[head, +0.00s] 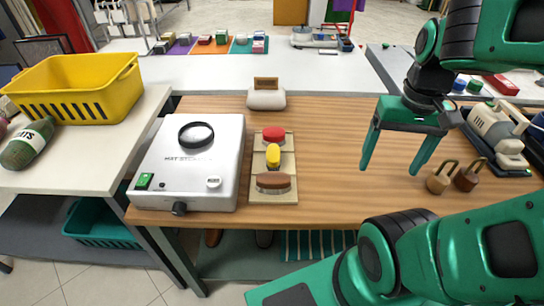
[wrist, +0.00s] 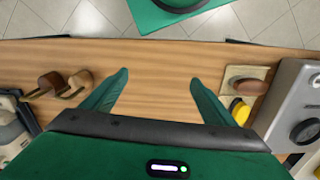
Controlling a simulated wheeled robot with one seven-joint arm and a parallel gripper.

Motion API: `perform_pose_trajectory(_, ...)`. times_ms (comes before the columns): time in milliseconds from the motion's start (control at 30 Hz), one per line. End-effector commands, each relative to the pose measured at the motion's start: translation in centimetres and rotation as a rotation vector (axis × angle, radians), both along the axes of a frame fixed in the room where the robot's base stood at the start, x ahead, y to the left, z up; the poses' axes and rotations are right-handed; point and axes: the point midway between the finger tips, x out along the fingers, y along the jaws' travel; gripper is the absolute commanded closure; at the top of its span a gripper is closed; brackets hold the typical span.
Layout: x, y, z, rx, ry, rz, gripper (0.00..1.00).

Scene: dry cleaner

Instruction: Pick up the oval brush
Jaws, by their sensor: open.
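A brown oval brush (head: 272,181) lies at the near end of a beige tray (head: 286,197) on the wooden table. A yellow brush (head: 273,154) and a red one (head: 273,134) sit behind it on the same tray. In the wrist view the brown brush (wrist: 247,85) is at the right, outside the fingers, beside the yellow brush (wrist: 240,110). My gripper (head: 390,169) points down above the table, well to the right of the tray. Its fingers are apart with nothing between them, also in the wrist view (wrist: 159,78).
A grey-white machine (head: 206,166) stands directly left of the tray. A white-based block (head: 266,98) is behind it. Two padlock-like items (head: 440,178) stand right of my gripper, near another machine (head: 493,130). The wood between tray and gripper is clear.

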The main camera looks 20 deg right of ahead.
Motion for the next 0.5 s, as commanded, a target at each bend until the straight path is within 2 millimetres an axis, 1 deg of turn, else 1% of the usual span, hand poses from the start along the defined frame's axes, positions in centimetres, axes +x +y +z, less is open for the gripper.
perform_pose_trajectory(67,1.7,0.3,0.3,-0.005,0.003,0.095,0.2)
perform_pose_trajectory(133,3.8,0.8,0.5,-0.01,0.006,0.224,0.2)
perform_pose_trajectory(267,8.6,2.7,0.8,-0.017,0.007,0.522,0.2)
perform_pose_trajectory(300,10.0,3.5,0.9,-0.02,0.008,0.616,0.2)
perform_pose_trajectory(367,12.2,4.9,0.8,-0.022,0.007,0.757,0.2)
perform_pose_trajectory(400,13.5,5.9,0.7,-0.021,0.007,0.851,0.2)
perform_pose_trajectory(467,15.6,7.5,0.5,-0.021,0.008,0.991,0.2)
perform_pose_trajectory(500,16.8,8.8,0.3,-0.02,0.006,1.085,0.2)
